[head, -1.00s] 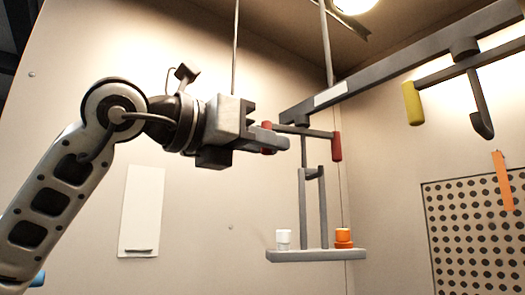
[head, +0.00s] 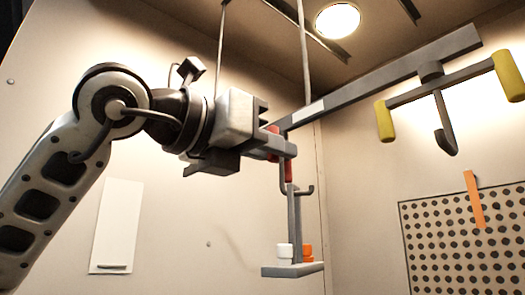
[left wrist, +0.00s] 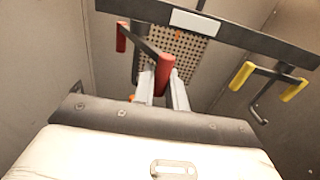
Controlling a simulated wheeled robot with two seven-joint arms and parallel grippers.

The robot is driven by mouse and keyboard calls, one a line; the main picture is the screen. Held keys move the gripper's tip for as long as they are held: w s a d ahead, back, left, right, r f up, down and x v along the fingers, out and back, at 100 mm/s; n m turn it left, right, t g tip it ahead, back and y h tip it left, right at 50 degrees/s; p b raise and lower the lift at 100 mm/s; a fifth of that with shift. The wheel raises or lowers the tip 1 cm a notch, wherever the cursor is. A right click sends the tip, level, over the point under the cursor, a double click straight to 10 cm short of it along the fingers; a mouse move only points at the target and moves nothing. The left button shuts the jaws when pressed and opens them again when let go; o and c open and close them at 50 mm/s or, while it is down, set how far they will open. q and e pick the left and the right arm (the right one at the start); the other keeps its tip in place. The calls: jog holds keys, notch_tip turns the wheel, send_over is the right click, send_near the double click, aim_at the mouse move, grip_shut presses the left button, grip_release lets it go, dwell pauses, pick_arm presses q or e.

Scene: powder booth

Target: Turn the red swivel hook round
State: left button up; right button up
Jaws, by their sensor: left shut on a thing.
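The red swivel hook has a dark crossbar with a red grip at each end, under a grey overhead beam (head: 380,85). One red grip (head: 289,171) shows below the beam in the head view; the far one shows at the upper left in the left wrist view (left wrist: 121,37). My left gripper (head: 274,143) is shut on the near red grip (left wrist: 165,68), which sits between the fingers in the left wrist view. A grey hanger with a small tray (head: 292,271) hangs below the hook, carrying a white jar (head: 284,251) and an orange jar (head: 307,252). My right gripper is out of view.
A second swivel hook with yellow grips (head: 384,121) hangs from the beam at the right, its hook (head: 446,135) empty. A perforated panel (head: 460,240) with an orange strip (head: 474,198) is on the right wall. A white panel (head: 117,226) is on the left wall.

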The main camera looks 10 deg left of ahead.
pick_arm(q)
jog(key=shift+w+d, duration=0.1)
jog(key=shift+d, duration=0.8)
jog(key=shift+w+d, duration=0.55)
jog(key=shift+d, duration=0.25)
jog(key=shift+w+d, duration=0.5)
jog(key=shift+d, duration=0.3)
jog(key=o, duration=0.7)
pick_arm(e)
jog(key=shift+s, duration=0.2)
pick_arm(q)
jog(key=shift+a, duration=0.1)
jog(key=b+v, duration=0.3)
jog(key=v, duration=0.6)
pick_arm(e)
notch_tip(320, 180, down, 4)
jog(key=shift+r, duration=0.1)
